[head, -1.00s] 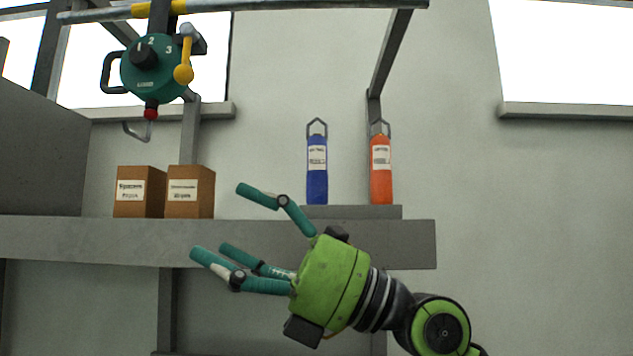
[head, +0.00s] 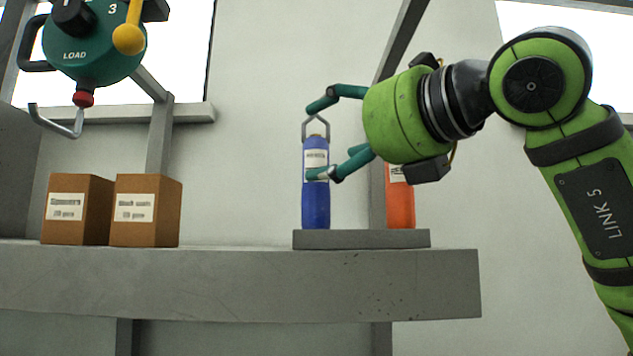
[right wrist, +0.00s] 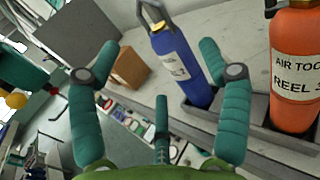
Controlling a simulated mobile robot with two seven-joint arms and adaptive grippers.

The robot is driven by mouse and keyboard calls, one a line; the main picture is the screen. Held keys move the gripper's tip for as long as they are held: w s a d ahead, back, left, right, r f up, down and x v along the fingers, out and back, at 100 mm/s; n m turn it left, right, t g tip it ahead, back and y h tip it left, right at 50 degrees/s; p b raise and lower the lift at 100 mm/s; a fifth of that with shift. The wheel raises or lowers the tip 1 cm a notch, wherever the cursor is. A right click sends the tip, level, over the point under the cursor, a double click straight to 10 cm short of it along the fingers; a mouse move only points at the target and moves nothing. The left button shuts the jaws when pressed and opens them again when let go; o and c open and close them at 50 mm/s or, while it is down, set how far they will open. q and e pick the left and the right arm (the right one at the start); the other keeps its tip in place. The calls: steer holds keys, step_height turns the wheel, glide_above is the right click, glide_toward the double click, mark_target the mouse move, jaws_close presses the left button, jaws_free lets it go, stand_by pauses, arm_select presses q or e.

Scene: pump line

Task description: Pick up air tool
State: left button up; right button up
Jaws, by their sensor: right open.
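An orange-red cylinder (head: 400,205) stands on a grey raised block on the shelf. In the right wrist view its label (right wrist: 294,72) reads "AIR TOO…" and "REEL 3". A blue cylinder (head: 316,205) with a metal loop handle and a white label stands to its left; its label is too small to read. My right gripper (head: 314,142) is open and empty. In the right wrist view the blue cylinder (right wrist: 178,60) shows between the fingers; contact cannot be told.
Two brown boxes (head: 80,210) (head: 145,212) stand on the grey shelf (head: 240,285) at left. A green unit (head: 95,42) with a yellow-knobbed lever and a hook hangs at upper left. The shelf between boxes and cylinders is clear.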

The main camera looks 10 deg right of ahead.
mark_target(317, 149)
steer(key=p+x, duration=0.1)
steer(key=x, duration=0.2)
steer(key=shift+w, duration=0.4)
steer(key=shift+w+a+f+p, duration=0.15)
steer(key=shift+w+a+p, duration=0.1)
steer(key=shift+w, duration=0.3)
steer(key=shift+w+a+f+p, duration=0.1)
steer(key=shift+w+p, duration=0.1)
steer(key=shift+w, duration=0.3)
steer(key=shift+s, duration=0.25)
steer(key=shift+s+r, duration=0.1)
steer(key=shift+s, duration=0.05)
steer(key=c, duration=1.1)
jaws_close()
arm_select(q)
step_height(317, 149, up, 3)
steer(key=shift+w+f, duration=0.1)
steer(key=shift+f, duration=0.05)
arm_select(e)
steer(key=shift+r, duration=0.1)
steer(key=shift+r, duration=0.1)
